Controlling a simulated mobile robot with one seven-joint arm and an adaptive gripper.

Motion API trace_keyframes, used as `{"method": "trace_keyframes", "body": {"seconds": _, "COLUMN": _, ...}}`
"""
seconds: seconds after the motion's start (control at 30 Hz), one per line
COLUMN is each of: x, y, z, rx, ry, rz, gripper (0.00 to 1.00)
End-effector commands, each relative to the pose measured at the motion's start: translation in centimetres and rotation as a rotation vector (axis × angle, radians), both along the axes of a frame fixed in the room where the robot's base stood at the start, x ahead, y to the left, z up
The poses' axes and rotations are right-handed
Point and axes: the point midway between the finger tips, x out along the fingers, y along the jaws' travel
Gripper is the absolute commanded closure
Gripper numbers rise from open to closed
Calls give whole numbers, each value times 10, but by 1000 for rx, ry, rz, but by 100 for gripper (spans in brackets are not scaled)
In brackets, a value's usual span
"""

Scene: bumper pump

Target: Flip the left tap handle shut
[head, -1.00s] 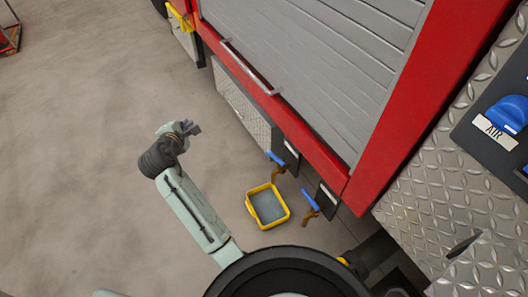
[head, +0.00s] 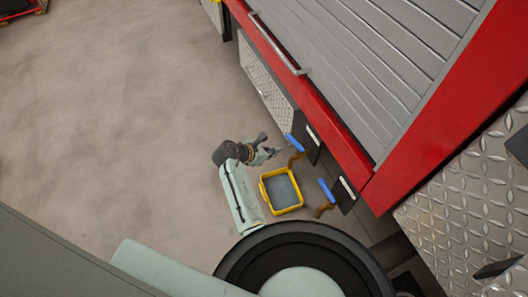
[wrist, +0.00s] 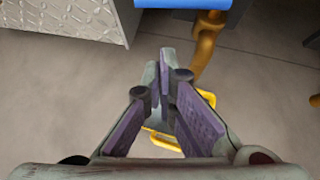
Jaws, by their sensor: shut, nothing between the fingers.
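The left tap has a blue handle (head: 295,143) and a brass spout (head: 296,158), below the red side of the truck. In the wrist view the blue handle (wrist: 183,3) crosses the top edge, partly cut off, with the brass spout (wrist: 207,42) under it. My gripper (head: 274,151) is just left of the left tap, with a small apparent gap to the handle. In the wrist view my gripper (wrist: 168,62) is shut and empty, its fingertips together below the blue handle.
A right tap with a blue handle (head: 327,190) stands nearby. A yellow tub (head: 264,192) sits on the floor below the taps; its rim shows behind my fingers in the wrist view. A diamond-plate panel (head: 265,85) is beside the left tap. Open floor lies left.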

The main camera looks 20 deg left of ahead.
Motion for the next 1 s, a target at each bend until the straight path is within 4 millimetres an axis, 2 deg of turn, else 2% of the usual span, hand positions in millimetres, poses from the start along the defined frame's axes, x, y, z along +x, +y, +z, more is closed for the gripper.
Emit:
{"method": "trace_keyframes", "body": {"seconds": 0.2, "x": 26, "y": -17, "z": 6, "rx": 1, "ry": -1, "rz": -1, "gripper": 100}}
{"method": "trace_keyframes", "body": {"seconds": 0.4, "x": 33, "y": -21, "z": 7, "rx": 2, "ry": 0, "rz": 1, "gripper": 100}}
{"method": "trace_keyframes", "body": {"seconds": 0.73, "x": 34, "y": -21, "z": 8, "rx": 2, "ry": -1, "rz": -4, "gripper": 100}}
{"method": "trace_keyframes", "body": {"seconds": 1.0, "x": 54, "y": -25, "z": 11, "rx": 1, "ry": -2, "rz": -153, "gripper": 100}}
